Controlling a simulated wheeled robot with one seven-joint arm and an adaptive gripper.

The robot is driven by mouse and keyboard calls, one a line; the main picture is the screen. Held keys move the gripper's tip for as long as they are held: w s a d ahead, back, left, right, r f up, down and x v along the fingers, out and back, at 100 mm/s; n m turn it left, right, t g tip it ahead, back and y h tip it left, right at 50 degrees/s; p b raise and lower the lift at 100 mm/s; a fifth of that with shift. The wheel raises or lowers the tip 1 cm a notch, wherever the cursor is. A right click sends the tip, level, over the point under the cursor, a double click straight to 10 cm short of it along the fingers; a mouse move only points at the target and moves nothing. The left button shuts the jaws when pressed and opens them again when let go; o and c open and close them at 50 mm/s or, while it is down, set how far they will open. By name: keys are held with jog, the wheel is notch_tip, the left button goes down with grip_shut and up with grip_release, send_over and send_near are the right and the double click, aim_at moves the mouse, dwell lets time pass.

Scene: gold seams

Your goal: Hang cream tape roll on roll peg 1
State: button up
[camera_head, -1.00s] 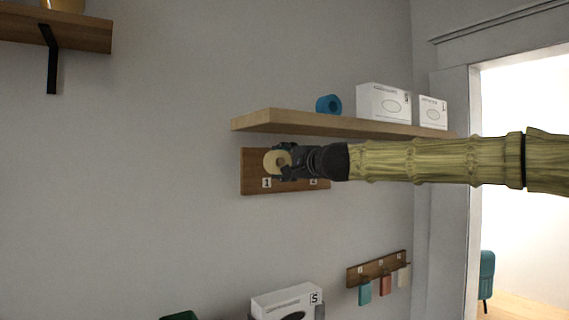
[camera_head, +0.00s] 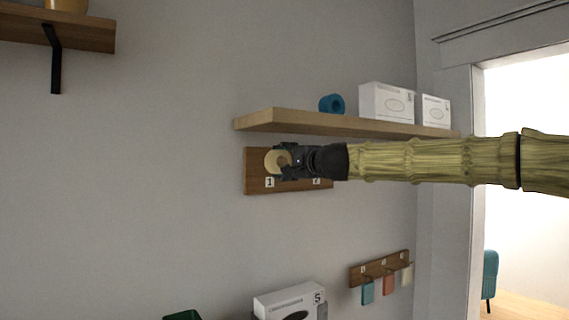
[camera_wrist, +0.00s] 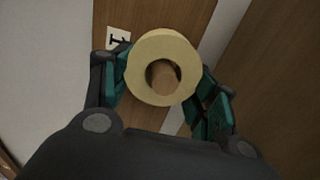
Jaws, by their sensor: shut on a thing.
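The cream tape roll (camera_wrist: 140,84) is held between the teal-padded fingers of my gripper (camera_wrist: 163,88) in the wrist view. A round wooden peg end (camera_wrist: 162,75) shows inside the roll's hole, so the roll appears to be around or right in front of the peg; its depth along the peg is hard to tell. The peg board (camera_head: 257,187) has a label 1 (camera_head: 269,183) below the roll (camera_head: 270,160) in the head view, and the label 1 also shows in the wrist view (camera_wrist: 118,39). My gripper (camera_head: 284,161) hides part of the board and most of label 2.
A wooden shelf (camera_head: 300,122) runs just above the board, with a blue tape roll (camera_head: 331,103) and white boxes (camera_head: 387,103) on it. Below are a hook rack (camera_head: 378,269) with coloured tags and a white box (camera_head: 290,299). The wall left of the board is clear.

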jog(key=shift+w+a+f, duration=0.25)
jog(key=shift+w+a, duration=0.05)
jog(key=shift+w, duration=0.15)
dwell(0.4)
dwell(0.7)
jog(key=o, duration=1.1)
jog(key=shift+s+d, duration=0.1)
jog(key=shift+s, duration=0.05)
jog(key=v, duration=1.1)
jog(key=shift+s+d, duration=0.25)
